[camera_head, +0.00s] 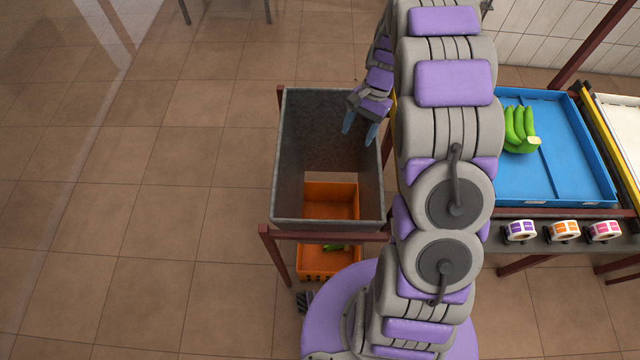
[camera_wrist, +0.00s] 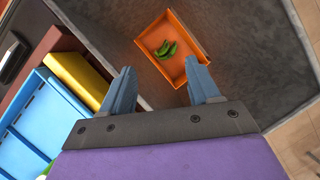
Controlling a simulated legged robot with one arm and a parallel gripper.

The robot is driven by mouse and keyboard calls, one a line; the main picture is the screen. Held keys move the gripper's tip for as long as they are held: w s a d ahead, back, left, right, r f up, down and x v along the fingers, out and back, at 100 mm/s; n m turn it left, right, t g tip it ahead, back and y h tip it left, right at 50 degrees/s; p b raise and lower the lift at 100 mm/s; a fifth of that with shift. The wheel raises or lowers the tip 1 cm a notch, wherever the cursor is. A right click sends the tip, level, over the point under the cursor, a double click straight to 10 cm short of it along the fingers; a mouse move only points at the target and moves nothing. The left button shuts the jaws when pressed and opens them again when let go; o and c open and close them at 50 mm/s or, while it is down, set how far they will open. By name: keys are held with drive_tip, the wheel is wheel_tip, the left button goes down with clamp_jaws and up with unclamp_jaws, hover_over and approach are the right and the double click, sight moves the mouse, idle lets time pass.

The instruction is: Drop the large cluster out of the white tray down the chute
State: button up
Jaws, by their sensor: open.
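My gripper (camera_head: 360,128) is open and empty, over the mouth of the grey chute (camera_head: 322,120). In the wrist view, my gripper's two blue fingers (camera_wrist: 160,78) are apart with nothing between them. Below the chute's open bottom is an orange crate (camera_head: 318,264). A green banana cluster (camera_wrist: 165,49) lies in the crate, well below the fingers. It shows only in part in the head view (camera_head: 334,247). The white tray (camera_head: 621,112) is cut off at the right edge of the head view, and no cluster shows in its visible part.
A blue tray (camera_head: 575,160) right of my arm holds another green banana cluster (camera_head: 519,128). A yellow bar (camera_head: 606,140) runs between the blue and white trays. Several label rolls (camera_head: 564,231) stand along the front ledge. The tiled floor left of the chute is clear.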

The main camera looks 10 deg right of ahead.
drive_tip(key=shift+d+f+p+v, duration=0.35)
drive_tip(key=shift+d+p+v, duration=0.8)
drive_tip(key=shift+v, duration=4.75)
drive_tip(key=s+a+r+n, duration=0.1)
drive_tip(key=s+a+r, duration=0.3)
drive_tip(key=s+r, duration=0.15)
drive_tip(key=s+a+r+n+h, duration=0.1)
drive_tip(key=s+a+n, duration=0.1)
drive_tip(key=s, duration=0.8)
drive_tip(key=s+a+r+n+h, duration=0.1)
drive_tip(key=s+n, duration=0.2)
drive_tip(key=s, duration=0.7)
drive_tip(key=s+a+r+n+t+h, duration=0.1)
drive_tip(key=s+a+n, duration=0.1)
drive_tip(key=s, duration=0.9)
drive_tip(key=shift+a, duration=0.35)
drive_tip(key=shift+r, duration=0.15)
